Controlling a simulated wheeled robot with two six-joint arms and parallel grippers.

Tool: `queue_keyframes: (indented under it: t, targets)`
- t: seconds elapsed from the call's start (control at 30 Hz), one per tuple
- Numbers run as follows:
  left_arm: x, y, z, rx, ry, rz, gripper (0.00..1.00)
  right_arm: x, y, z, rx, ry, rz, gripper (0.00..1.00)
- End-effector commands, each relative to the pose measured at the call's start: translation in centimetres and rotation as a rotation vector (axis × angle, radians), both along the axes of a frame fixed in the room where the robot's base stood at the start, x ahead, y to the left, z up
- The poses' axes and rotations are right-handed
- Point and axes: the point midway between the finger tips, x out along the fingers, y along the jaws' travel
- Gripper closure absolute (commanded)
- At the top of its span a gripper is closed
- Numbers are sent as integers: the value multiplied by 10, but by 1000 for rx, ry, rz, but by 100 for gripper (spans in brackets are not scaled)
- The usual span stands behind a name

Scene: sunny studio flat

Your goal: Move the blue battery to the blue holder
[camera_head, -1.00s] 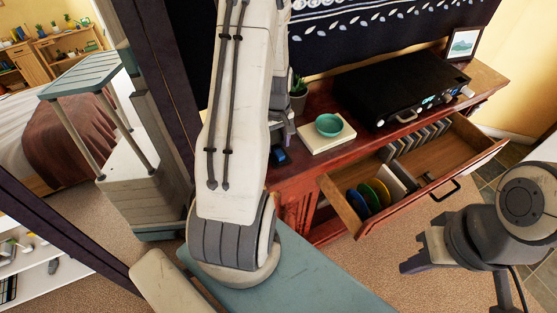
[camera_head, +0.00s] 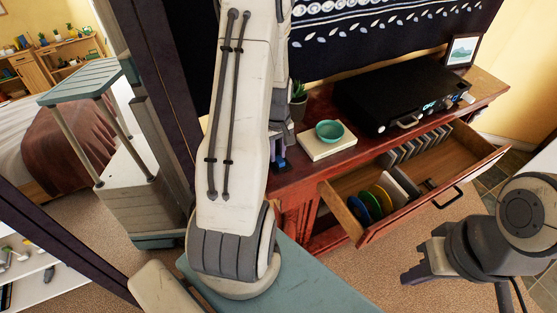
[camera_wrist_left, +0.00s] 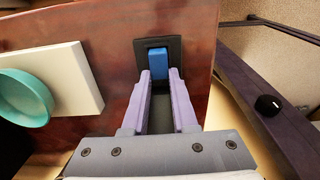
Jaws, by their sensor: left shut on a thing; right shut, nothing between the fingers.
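The blue battery (camera_wrist_left: 159,64) is a small blue block between the fingertips of my left gripper (camera_wrist_left: 159,76), which is shut on it. A dark square piece (camera_wrist_left: 174,43) lies on the red-brown cabinet top right at the battery; I cannot tell whether the battery is in it or above it. No separate blue holder can be made out. In the head view my left gripper (camera_head: 279,150) is low at the cabinet's left end, mostly hidden by my arm. My right gripper (camera_head: 409,276) is shut and empty, in front of the open drawer.
A cream book (camera_head: 318,150) with a teal bowl (camera_head: 329,129) on it lies beside the left gripper. A potted plant (camera_head: 298,93) and a black player (camera_head: 388,93) stand behind. The open drawer (camera_head: 343,211) holds discs and cases and juts forward.

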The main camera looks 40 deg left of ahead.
Motion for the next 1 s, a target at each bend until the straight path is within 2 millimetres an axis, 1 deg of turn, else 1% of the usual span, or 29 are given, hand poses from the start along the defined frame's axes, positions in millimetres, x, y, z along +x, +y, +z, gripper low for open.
queue_keyframes:
  t: [0.23, 0.9, 1.0]
  targets:
    - [0, 0, 4, 0, 0, 0, 100, 0, 0, 4, 0, 0, 0, 100]
    - [0, 0, 38, 0, 0, 0, 100, 0, 0, 32, 0, 0, 0, 100]
    - [0, 0, 41, 0, 0, 0, 100, 0, 0, 34, 0, 0, 0, 100]
